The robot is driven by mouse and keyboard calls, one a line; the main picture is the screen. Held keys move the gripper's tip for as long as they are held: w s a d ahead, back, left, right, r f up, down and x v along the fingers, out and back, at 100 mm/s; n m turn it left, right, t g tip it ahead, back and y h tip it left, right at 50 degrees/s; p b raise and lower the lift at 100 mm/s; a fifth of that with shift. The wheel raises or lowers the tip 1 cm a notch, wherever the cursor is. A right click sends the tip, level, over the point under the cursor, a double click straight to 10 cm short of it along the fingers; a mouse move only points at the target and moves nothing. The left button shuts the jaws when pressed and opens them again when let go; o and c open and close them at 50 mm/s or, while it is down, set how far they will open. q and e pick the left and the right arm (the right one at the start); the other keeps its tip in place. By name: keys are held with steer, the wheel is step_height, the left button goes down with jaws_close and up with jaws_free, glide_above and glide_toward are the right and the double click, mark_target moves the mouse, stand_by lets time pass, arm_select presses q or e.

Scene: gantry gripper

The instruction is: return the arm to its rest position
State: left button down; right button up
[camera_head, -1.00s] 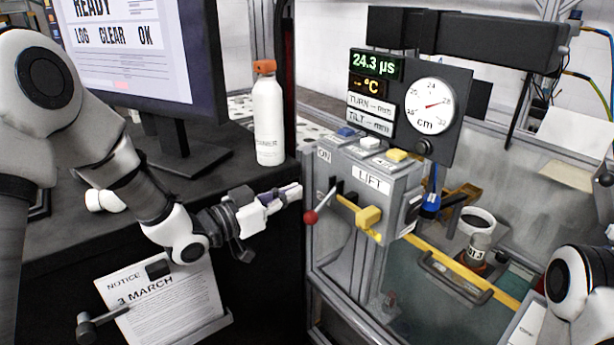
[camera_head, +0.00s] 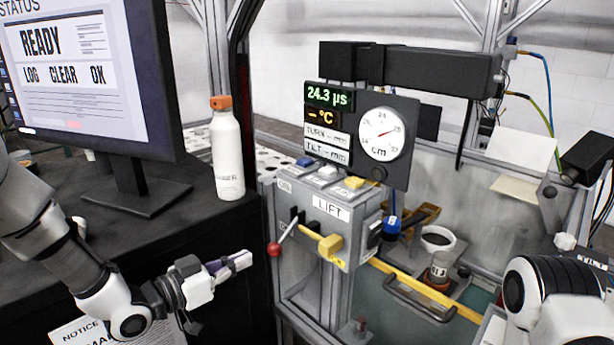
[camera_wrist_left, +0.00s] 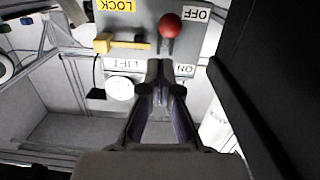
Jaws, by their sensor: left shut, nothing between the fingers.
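My left gripper (camera_head: 248,258) is shut and empty, in front of and to the left of the grey LIFT box (camera_head: 365,222). Its fingertips point toward the box's red-ball lever (camera_head: 274,249), with a gap in the head view. In the left wrist view the closed fingers (camera_wrist_left: 162,72) show below the red ball (camera_wrist_left: 170,26), between the LIFT and ON labels; I cannot tell their distance from the panel there. My right arm (camera_head: 550,298) shows at the lower right; its gripper is out of view.
A yellow handle (camera_head: 330,246) sticks out of the box beside the lever. A white bottle (camera_head: 227,155) and a monitor (camera_head: 95,75) stand on the black desk (camera_head: 215,225). A gauge panel (camera_head: 398,170) rises behind the box. A cup (camera_head: 437,240) stands in the bay to the right.

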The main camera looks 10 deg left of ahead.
steer(key=shift+w, duration=0.1)
arm_select(q)
steer(key=s+d+f+n+g+y, duration=0.1)
steer(key=s+f+n+g+y, duration=0.15)
steer(key=s+f, duration=0.75)
steer(key=s+d+f+n+g+y, duration=0.15)
steer(key=f+g, duration=0.25)
steer(key=f, duration=1.3)
arm_select(e)
steer(key=shift+f, duration=0.1)
arm_select(q)
steer(key=s+a+f+n+g+y, duration=0.1)
steer(key=s+a+f+g+y, duration=0.2)
steer(key=s, duration=0.6)
steer(key=s+a+f+n+g+y, duration=0.2)
steer(key=s+a+f+g+y, duration=0.1)
steer(key=s, duration=0.7)
step_height(320, 180, down, 3)
steer(key=shift+s+a+f+n+g+y, duration=0.1)
steer(key=shift+s+a+n+g+y, duration=0.3)
steer(key=shift+a, duration=0.6)
